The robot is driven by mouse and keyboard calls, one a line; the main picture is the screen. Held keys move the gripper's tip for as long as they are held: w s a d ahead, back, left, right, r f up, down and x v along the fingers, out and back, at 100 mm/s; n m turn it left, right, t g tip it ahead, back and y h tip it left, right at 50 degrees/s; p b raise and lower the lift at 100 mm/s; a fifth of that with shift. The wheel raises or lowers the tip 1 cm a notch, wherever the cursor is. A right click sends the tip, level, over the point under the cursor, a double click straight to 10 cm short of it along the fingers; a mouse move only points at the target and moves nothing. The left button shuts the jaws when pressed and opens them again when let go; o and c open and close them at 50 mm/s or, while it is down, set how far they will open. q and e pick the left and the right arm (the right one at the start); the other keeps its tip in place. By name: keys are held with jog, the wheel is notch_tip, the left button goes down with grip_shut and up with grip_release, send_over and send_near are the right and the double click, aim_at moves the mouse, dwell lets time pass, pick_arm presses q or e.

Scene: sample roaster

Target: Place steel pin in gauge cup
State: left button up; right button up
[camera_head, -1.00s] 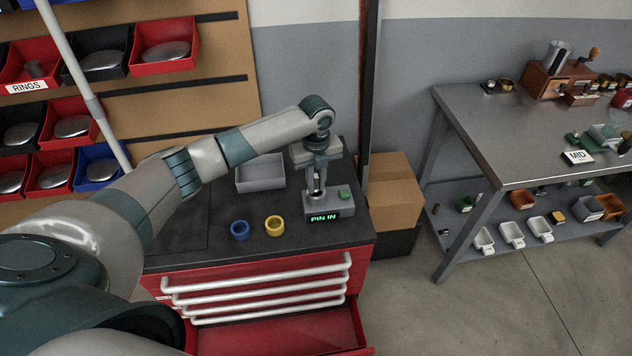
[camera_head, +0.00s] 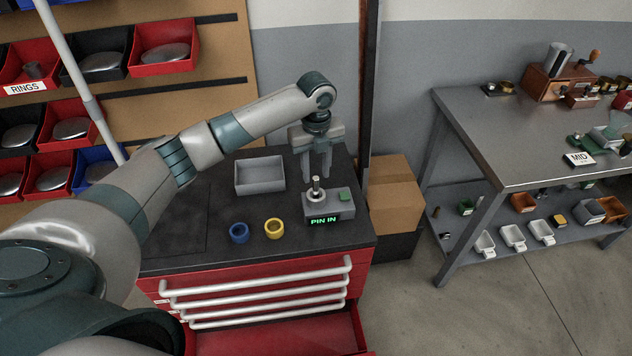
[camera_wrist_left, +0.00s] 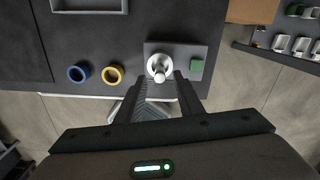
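The steel pin (camera_head: 316,184) stands upright in the round cup of the gauge (camera_head: 341,207), whose green display reads "PIN IN". In the left wrist view the pin (camera_wrist_left: 159,76) shows as a bright round knob in the pale ring of the gauge cup (camera_wrist_left: 151,66). My left gripper (camera_head: 316,174) is above the pin, pointing down, with its two fingers apart and nothing held between them. In the left wrist view the open fingers (camera_wrist_left: 160,82) lie on either side of the pin. My right gripper is not in view.
A blue ring (camera_head: 239,233) and a yellow ring (camera_head: 274,229) lie left of the gauge on the dark cabinet top. A grey tray (camera_head: 260,187) is behind them. A red drawer (camera_head: 290,335) is open below. A steel bench (camera_head: 480,135) stands at the right.

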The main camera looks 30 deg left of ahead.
pick_arm(q)
jog(key=shift+r+b, duration=0.5)
jog(key=shift+r, duration=2.65)
